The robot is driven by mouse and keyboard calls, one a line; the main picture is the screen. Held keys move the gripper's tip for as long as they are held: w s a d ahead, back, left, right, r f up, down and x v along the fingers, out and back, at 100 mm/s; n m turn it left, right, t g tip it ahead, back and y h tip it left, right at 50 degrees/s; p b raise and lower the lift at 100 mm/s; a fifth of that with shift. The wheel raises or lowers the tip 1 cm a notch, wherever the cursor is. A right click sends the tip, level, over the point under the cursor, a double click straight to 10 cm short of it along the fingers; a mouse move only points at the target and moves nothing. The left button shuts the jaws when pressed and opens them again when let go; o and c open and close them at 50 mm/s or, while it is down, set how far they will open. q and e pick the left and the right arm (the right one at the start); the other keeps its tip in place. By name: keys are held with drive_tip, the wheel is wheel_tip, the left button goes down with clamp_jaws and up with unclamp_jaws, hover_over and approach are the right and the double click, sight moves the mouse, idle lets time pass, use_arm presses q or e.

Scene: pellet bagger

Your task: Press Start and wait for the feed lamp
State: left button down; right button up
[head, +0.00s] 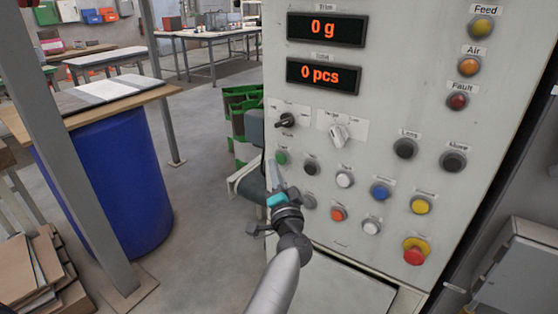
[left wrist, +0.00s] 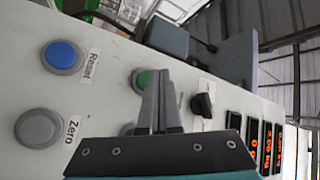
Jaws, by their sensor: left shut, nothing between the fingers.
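The control panel (head: 385,110) fills the right half of the head view. A green button (head: 281,157), its label not readable, sits at the left end of the upper button row. My left gripper (head: 270,168) is shut and empty, its fingertips just beside the green button. In the left wrist view the shut fingers (left wrist: 161,78) point at the panel, and the green button (left wrist: 140,80) shows partly hidden behind them. Whether they touch it I cannot tell. The Feed lamp (head: 481,28) at the top right is yellow; I cannot tell if it is lit. My right gripper is out of view.
Nearby are a black selector knob (head: 286,120), a blue Reset button (left wrist: 63,57), a grey Zero button (left wrist: 39,128) and a red emergency stop (head: 414,254). A blue drum (head: 110,185) stands left; floor between is clear.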

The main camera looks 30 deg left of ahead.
use_arm(q)
drive_tip(key=shift+w, duration=0.2)
idle(0.4)
drive_tip(key=shift+w, duration=0.25)
